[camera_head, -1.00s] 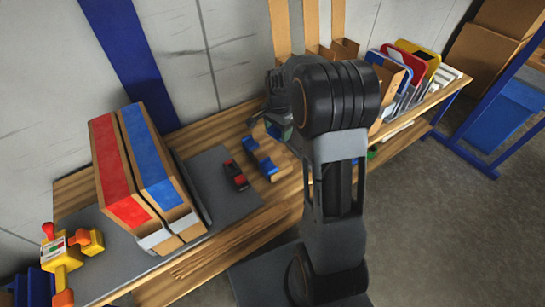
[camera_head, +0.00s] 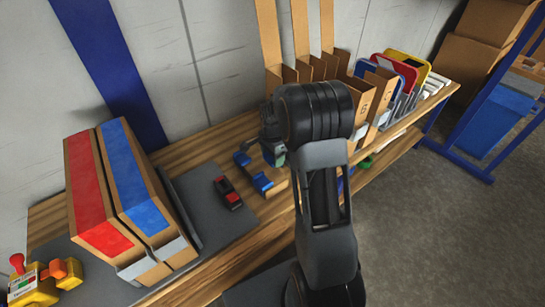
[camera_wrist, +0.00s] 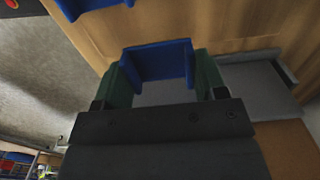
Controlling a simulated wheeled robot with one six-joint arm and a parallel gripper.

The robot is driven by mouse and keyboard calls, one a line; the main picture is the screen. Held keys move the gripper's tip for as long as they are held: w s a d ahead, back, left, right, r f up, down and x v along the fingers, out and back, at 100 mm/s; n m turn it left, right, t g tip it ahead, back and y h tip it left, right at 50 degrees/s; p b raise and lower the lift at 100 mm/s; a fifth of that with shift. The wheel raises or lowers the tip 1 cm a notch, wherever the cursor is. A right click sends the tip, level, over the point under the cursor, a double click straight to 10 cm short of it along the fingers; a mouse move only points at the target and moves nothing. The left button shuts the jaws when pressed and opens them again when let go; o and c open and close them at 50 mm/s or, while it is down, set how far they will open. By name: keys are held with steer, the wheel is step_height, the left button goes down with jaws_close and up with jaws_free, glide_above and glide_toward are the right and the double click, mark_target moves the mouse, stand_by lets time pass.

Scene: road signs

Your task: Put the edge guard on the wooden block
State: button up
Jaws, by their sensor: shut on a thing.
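My gripper (camera_wrist: 165,82) has green fingers, shut on a blue channel-shaped piece, which I take to be the edge guard (camera_wrist: 157,60). In the head view, my gripper (camera_head: 272,152) is low over the workbench, partly behind my arm, and the held piece cannot be told apart there. A blue piece (camera_head: 262,184) lies on the bench just left of my gripper, with more blue (camera_head: 242,158) beside it. Another blue part (camera_wrist: 95,4) shows at the top left of the wrist view. I cannot pick out the wooden block with certainty against the wooden bench.
A small red and black object (camera_head: 228,193) lies on the grey mat (camera_head: 212,225). Two tall boxes, red-topped (camera_head: 88,190) and blue-topped (camera_head: 138,180), stand left. Cardboard dividers (camera_head: 335,65) and racked signs (camera_head: 400,75) stand right. A yellow device (camera_head: 35,283) is at lower left.

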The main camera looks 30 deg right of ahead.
steer(key=shift+f, duration=0.1)
steer(key=shift+f+b, duration=0.3)
steer(key=shift+f, duration=0.2)
steer(key=o, duration=1)
step_height(320, 180, up, 12)
steer(key=p, duration=0.3)
steer(key=s+a+r+n+t, duration=0.1)
steer(key=s+a+r+n, duration=0.1)
steer(key=s+a+n, duration=0.3)
steer(key=s+a+r+n+t, duration=0.2)
steer(key=s+a+n, duration=0.3)
steer(key=s+n, duration=0.5)
steer(key=s, duration=0.4)
steer(key=shift+s+r+n, duration=0.2)
steer(key=shift+n, duration=0.1)
